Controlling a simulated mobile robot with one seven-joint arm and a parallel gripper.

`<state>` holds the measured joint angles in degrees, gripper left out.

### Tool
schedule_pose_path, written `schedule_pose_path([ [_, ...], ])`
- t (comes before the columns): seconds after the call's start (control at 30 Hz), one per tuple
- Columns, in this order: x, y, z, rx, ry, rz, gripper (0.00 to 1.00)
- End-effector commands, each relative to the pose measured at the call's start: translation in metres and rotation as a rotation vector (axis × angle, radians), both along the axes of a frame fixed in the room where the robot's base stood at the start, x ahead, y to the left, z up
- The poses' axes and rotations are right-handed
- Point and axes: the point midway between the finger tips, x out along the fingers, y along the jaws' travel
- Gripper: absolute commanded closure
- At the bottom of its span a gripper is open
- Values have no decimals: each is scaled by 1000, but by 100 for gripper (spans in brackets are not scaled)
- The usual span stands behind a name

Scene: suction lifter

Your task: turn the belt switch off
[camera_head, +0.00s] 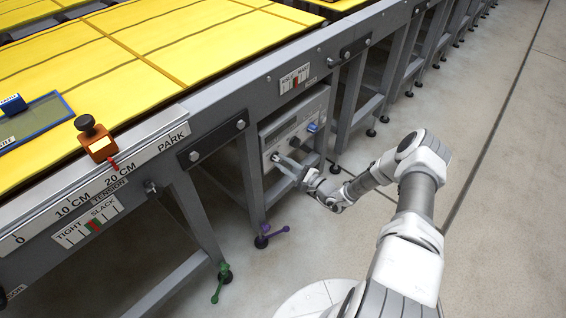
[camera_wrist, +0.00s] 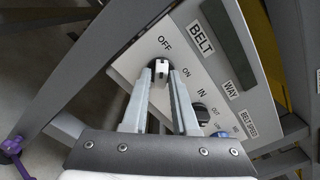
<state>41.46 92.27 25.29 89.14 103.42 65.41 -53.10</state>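The control panel (camera_head: 297,118) is a light grey box under the conveyor frame; in the wrist view its face (camera_wrist: 225,85) is tilted. The belt switch (camera_wrist: 161,68) is a small knob with a white handle on a black base, beside the printed words OFF and ON. Its handle appears to lie up-down in the picture, its upper end toward OFF. My gripper (camera_wrist: 161,76) is open, its two fingertips on either side of the handle; I cannot tell whether they touch it. In the head view my gripper (camera_head: 290,166) is at the panel's lower left and hides the switch.
A black WAY knob (camera_wrist: 201,110) with IN and OUT sits close to my right finger. A blue knob (camera_head: 312,127) is on the panel's right. Frame legs and a purple-handled foot (camera_head: 263,240) stand nearby. The floor at right is clear.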

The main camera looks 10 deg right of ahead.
Motion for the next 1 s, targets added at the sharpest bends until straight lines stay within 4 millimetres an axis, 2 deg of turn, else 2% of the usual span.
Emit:
schedule_pose_path([
  [0.03, 0, 0, 0, 1, 1, 0, 62],
  [0.1, 0, 0, 0, 2, -1, 0, 50],
  [0.37, 0, 0, 1, 2, -2, 0, 50],
  [0.53, -8, -6, 2, 3, -1, -1, 50],
  [0.67, -27, -20, 3, 4, 1, -3, 50],
  [1.0, -95, -70, 2, 3, 1, -4, 50],
])
